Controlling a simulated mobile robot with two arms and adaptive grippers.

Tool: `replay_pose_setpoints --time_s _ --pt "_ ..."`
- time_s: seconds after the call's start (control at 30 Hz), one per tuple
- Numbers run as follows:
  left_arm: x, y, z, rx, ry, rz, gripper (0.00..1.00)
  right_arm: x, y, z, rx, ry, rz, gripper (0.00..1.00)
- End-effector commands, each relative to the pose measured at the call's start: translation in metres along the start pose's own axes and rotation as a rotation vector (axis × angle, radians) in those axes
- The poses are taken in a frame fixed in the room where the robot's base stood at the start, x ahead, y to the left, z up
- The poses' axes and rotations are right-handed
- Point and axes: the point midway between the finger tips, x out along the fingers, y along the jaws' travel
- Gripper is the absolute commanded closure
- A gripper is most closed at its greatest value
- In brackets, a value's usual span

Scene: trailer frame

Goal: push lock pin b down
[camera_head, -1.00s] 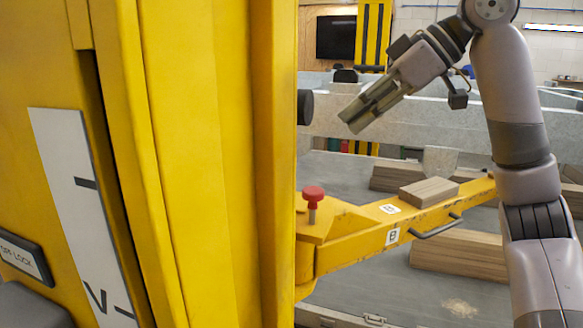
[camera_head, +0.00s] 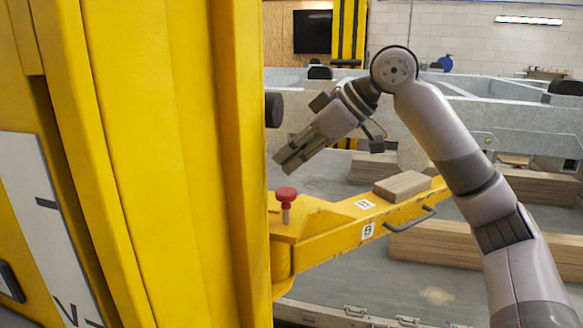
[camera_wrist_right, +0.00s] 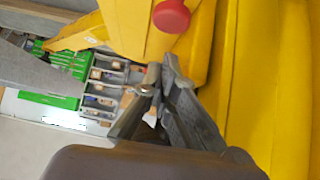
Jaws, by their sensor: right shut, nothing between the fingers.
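Lock pin b, a red mushroom knob on a metal shaft (camera_head: 286,195), stands upright in the yellow arm marked B (camera_head: 330,235). Some bare shaft shows between the knob and the arm. In the right wrist view the red knob (camera_wrist_right: 172,16) is at the top, against yellow metal. My right gripper (camera_head: 284,167) is shut and empty. Its fingertips point down and left, just above the knob in the head view, apart from it. The wrist view shows the fingers (camera_wrist_right: 160,82) with the knob beyond their tips. My left gripper is not in view.
A tall yellow post (camera_head: 180,150) fills the left side. A wooden block (camera_head: 402,185) lies on the yellow arm, and a handle (camera_head: 409,219) sticks out of its side. Timber beams (camera_head: 450,248) lie behind. A grey trailer frame (camera_head: 430,110) crosses the back.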

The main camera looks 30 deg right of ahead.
Motion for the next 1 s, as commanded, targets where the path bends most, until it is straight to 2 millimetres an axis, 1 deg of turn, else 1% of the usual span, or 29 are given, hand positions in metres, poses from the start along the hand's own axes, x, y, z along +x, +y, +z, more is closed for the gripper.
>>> replay_pose_setpoints --time_s 0.03,0.2,0.33,0.63,0.77,0.9,1.0 --pt "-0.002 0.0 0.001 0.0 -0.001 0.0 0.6 0.004 0.001 0.008 0.004 -0.005 0.003 1.0" --pt "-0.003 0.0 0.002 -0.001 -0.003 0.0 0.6 0.017 0.0 0.019 0.002 -0.003 0.001 1.0" --pt "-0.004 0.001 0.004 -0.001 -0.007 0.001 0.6 0.02 0.0 0.023 0.001 -0.001 0.002 1.0" --pt "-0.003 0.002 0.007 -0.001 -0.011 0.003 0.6 0.021 0.0 0.023 0.001 -0.001 0.002 1.0" --pt "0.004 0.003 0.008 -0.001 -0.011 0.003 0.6 0.029 0.0 0.032 0.001 -0.002 0.0 1.0" --pt "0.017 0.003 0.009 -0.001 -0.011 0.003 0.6 0.045 -0.001 0.048 0.002 -0.005 -0.001 1.0" --pt "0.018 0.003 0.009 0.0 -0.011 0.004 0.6 0.047 -0.001 0.051 0.002 -0.001 0.001 1.0"
